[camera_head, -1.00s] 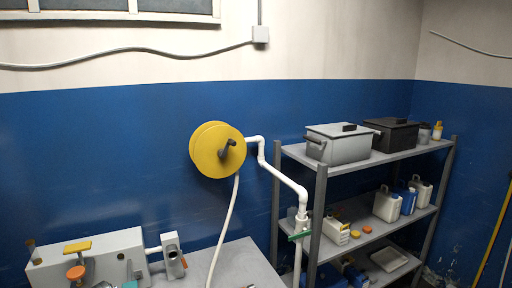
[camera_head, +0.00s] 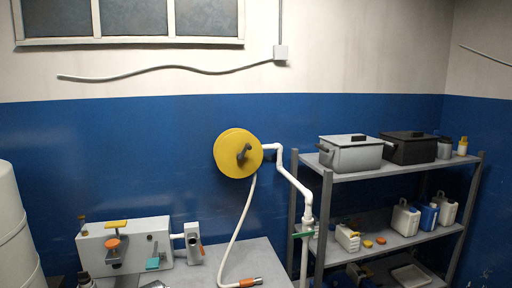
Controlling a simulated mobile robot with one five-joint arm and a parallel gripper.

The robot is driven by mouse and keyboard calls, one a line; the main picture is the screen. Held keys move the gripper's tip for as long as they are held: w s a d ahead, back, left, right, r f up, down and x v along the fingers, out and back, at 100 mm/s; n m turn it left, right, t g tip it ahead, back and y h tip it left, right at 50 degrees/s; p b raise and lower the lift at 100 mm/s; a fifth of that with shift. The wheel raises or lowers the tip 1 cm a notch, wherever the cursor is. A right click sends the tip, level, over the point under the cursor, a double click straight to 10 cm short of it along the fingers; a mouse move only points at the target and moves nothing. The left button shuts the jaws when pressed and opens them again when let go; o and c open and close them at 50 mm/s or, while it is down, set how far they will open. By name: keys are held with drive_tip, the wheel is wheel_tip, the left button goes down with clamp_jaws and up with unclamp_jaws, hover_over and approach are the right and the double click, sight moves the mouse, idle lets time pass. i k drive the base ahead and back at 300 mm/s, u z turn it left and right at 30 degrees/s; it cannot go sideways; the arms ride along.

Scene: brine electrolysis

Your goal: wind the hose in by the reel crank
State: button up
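The yellow hose reel (camera_head: 229,147) is mounted on the blue wall, left of the shelf. Its dark crank (camera_head: 243,152) sticks out from the middle of the reel's face. The white hose (camera_head: 237,229) hangs from the reel down to the grey bench. Its end, with an orange and dark nozzle (camera_head: 248,282), lies on the bench top. My gripper is not in view.
The grey bench (camera_head: 262,261) carries a grey box unit (camera_head: 124,246) at its left. A white pipe (camera_head: 285,172) runs beside the reel to a green valve handle (camera_head: 303,234). A grey shelf (camera_head: 373,168) with boxes and jugs stands right. A white tank (camera_head: 16,235) is at far left.

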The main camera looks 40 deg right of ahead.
sight(247, 146)
drive_tip(key=z, duration=0.3)
drive_tip(key=i, duration=1)
drive_tip(key=u, duration=0.05)
